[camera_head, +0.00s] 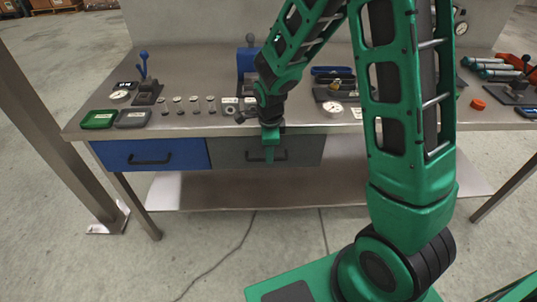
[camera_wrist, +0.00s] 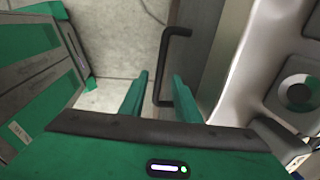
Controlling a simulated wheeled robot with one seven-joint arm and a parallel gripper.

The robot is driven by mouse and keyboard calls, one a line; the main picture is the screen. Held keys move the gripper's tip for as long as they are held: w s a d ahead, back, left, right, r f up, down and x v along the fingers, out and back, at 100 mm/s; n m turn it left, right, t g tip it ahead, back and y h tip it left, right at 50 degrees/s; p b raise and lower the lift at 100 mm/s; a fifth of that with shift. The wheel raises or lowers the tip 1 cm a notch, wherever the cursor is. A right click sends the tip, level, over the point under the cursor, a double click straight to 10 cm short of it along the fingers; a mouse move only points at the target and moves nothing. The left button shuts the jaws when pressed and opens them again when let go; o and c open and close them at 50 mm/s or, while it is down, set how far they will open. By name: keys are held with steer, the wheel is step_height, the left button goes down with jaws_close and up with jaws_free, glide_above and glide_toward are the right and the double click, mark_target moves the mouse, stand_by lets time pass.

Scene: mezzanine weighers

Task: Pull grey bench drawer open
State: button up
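The grey bench drawer (camera_head: 308,152) is under the bench top, right of the blue drawer, and looks shut. Its black bar handle (camera_head: 282,155) is partly hidden behind my gripper (camera_head: 270,154) in the head view. In the wrist view the handle (camera_wrist: 163,70) runs upright in the picture, with the grey drawer front (camera_wrist: 205,35) to its right. My gripper (camera_wrist: 158,98) is open, with one green finger on each side of the handle's near end. I cannot tell whether either finger touches it.
The blue drawer (camera_head: 178,153) with its own handle is beside it and looks shut. The bench top (camera_head: 200,120) above holds gauges, small weights and a blue-knobbed lever (camera_head: 146,72). A lower shelf (camera_head: 205,192) sits below. The floor in front (camera_head: 190,255) is mostly clear.

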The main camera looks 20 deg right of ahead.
steer(key=shift+w+f, duration=0.25)
steer(key=shift+f, duration=0.95)
steer(key=shift+c, duration=0.2)
